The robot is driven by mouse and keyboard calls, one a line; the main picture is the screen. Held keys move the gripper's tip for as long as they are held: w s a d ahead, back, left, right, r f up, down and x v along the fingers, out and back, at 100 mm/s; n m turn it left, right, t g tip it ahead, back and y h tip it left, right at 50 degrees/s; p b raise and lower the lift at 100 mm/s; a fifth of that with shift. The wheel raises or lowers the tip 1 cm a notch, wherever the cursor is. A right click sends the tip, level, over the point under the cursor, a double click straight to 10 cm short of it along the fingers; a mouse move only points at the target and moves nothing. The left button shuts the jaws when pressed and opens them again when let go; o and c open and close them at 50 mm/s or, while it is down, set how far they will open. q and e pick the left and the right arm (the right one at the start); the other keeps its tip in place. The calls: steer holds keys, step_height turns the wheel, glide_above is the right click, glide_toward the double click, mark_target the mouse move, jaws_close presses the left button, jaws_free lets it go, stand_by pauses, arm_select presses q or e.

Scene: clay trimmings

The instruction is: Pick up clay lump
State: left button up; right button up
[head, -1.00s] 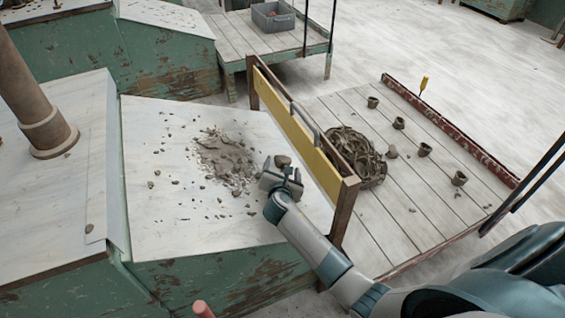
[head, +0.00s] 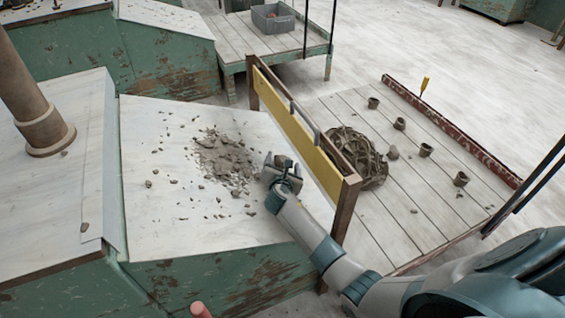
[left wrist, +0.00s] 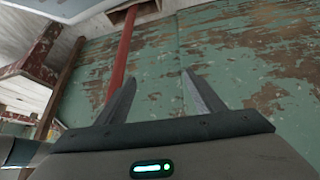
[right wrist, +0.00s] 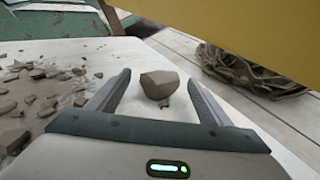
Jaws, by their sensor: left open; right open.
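A rounded brown-grey clay lump (right wrist: 160,86) rests on the pale tabletop (head: 190,225), near its right edge. In the right wrist view it sits between the fingertips of my right gripper (right wrist: 158,98), with gaps on both sides. That gripper is open. In the head view my right gripper (head: 282,172) is at the lump (head: 283,160) and hides part of it. My left gripper (left wrist: 160,82) is open and empty in the left wrist view, facing a worn green panel (left wrist: 230,70). It is not seen in the head view.
Clay crumbs (head: 225,158) are scattered left of the right gripper. A yellow board (head: 300,135) on wooden posts stands close on the right. Beyond it, a plank platform (head: 400,225) carries a tangled brown heap (head: 368,170) and several small pots. A brown column (head: 35,115) stands far left.

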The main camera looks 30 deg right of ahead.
steer(key=c, duration=1.2)
steer(key=shift+r, duration=0.1)
steer(key=shift+r, duration=0.45)
step_height(320, 180, up, 6)
steer(key=p, duration=0.2)
steer(key=shift+p, duration=0.35)
steer(key=s+a, duration=0.2)
steer(key=s, duration=0.3)
steer(key=s+a+p, duration=0.1)
steer(key=s+a, duration=0.2)
steer(key=s, duration=0.2)
steer(key=s+a, duration=0.3)
steer(key=s, duration=0.2)
steer(key=shift+a, duration=0.25)
arm_select(q)
steer(key=s+a+g+y, duration=0.2)
steer(key=s+a+g, duration=0.1)
steer(key=a, duration=0.2)
steer(key=shift+s+a+f, duration=0.15)
steer(key=shift+s+a, duration=0.05)
steer(key=shift+s, duration=0.15)
arm_select(e)
steer(key=shift+s+a, duration=0.25)
steer(key=shift+s, duration=0.05)
